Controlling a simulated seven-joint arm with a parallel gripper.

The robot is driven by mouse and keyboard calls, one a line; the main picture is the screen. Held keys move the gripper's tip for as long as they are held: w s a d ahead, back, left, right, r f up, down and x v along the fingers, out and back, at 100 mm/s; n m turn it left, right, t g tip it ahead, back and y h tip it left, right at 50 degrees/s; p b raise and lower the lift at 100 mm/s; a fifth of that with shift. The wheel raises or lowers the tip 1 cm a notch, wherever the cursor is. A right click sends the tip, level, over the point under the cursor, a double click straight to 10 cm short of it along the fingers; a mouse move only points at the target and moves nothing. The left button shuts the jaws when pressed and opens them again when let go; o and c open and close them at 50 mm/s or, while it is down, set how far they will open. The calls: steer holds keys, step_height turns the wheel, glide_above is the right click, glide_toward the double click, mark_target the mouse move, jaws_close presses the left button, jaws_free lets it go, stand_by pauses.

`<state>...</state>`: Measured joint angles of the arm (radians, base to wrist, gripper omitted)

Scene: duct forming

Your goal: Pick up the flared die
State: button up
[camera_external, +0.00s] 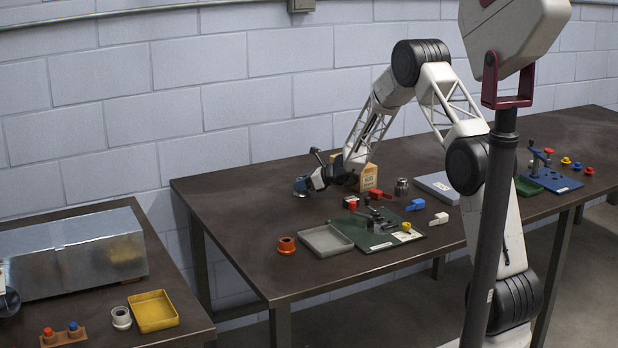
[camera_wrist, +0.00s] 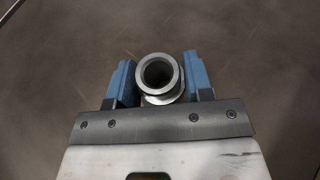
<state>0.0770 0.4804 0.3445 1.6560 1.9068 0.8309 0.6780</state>
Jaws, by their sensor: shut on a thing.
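The flared die (camera_wrist: 157,92) is a round grey metal piece with an open bore and a wider rim beneath its top ring. It sits between the two blue fingers of my gripper (camera_wrist: 160,80) in the wrist view, and the gripper is shut on it. In the external view my gripper (camera_external: 300,187) is low over the far left part of the dark table (camera_external: 225,210), near the wall. The die is too small there to make out clearly, and I cannot tell whether it touches the table.
An orange ring (camera_external: 287,245), a grey tray (camera_external: 326,240) and a green board (camera_external: 385,238) with a tool lie nearer the front. A tan box (camera_external: 368,177) stands right of my gripper. A side table holds a metal box (camera_external: 75,255) and a yellow tray (camera_external: 153,311).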

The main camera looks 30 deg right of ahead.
steer(key=shift+r, duration=0.2)
steer(key=shift+r, duration=1.35)
steer(key=shift+s+r, duration=0.2)
steer(key=shift+r, duration=0.1)
steer(key=s, duration=0.5)
steer(key=s+r, duration=0.1)
steer(key=s, duration=0.9)
steer(key=shift+s+d+r, duration=0.2)
steer(key=shift+s+d, duration=0.05)
steer(key=shift+d, duration=0.15)
